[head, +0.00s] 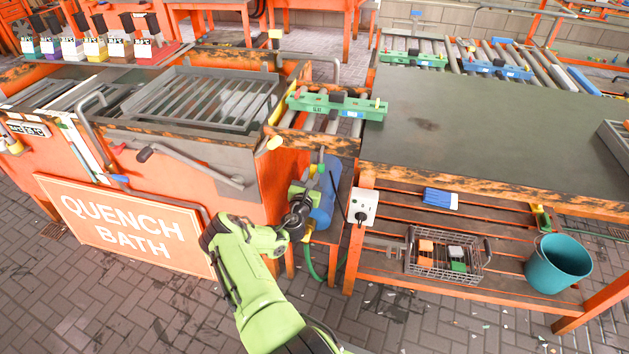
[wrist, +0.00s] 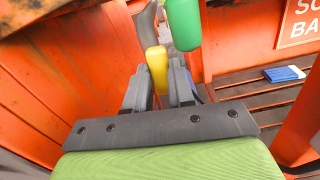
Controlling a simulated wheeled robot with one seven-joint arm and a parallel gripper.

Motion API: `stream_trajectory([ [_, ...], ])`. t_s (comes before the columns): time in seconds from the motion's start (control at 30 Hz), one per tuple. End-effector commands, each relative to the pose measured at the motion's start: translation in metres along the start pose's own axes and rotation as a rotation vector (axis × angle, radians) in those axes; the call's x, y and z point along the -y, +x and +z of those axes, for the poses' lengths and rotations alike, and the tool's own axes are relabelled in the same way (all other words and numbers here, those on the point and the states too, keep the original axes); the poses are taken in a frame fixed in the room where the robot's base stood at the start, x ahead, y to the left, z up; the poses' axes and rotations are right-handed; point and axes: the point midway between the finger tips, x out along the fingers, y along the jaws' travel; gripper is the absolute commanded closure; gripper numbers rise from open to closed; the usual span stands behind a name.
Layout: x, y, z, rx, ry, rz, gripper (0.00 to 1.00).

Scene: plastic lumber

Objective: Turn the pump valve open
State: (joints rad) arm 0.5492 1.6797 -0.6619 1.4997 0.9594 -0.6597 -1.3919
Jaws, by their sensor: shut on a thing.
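In the wrist view a yellow handle (wrist: 157,66) stands between the two grey fingers of my gripper (wrist: 160,84), and the fingers are shut on it. It looks like the pump valve's lever; the valve body is hidden. A green rounded part (wrist: 184,24) hangs just above and to the right of the fingers. In the head view my gripper (head: 298,214) is at the pump, in the gap between the quench bath and the bench. The pump's blue body (head: 323,203) shows just right of the gripper. My arm and gripper hide much of the pump's lower left side.
The orange quench bath wall (head: 240,185) is close on the left. The bench (head: 470,110) with its slatted shelf is close on the right, with a white socket box (head: 363,206) on its leg. A wire basket (head: 445,262) and teal bucket (head: 557,264) stand on the shelf.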

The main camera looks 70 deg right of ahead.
Motion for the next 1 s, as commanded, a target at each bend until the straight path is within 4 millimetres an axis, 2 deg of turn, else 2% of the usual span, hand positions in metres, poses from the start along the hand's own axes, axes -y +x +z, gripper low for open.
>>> stream_trajectory([
  [0.67,-0.0045,-0.0016,-0.0061,-0.014,-0.055,0.003,1.0],
  [0.7,-0.0044,-0.0016,-0.0063,-0.014,-0.055,0.003,0.72],
  [0.8,-0.0041,-0.0014,-0.0054,-0.012,-0.056,0.002,0.57],
  [0.87,-0.004,-0.0012,-0.0046,-0.011,-0.056,0.002,0.51],
  [1.0,-0.0038,-0.0008,-0.0034,-0.008,-0.057,0.001,0.51],
])
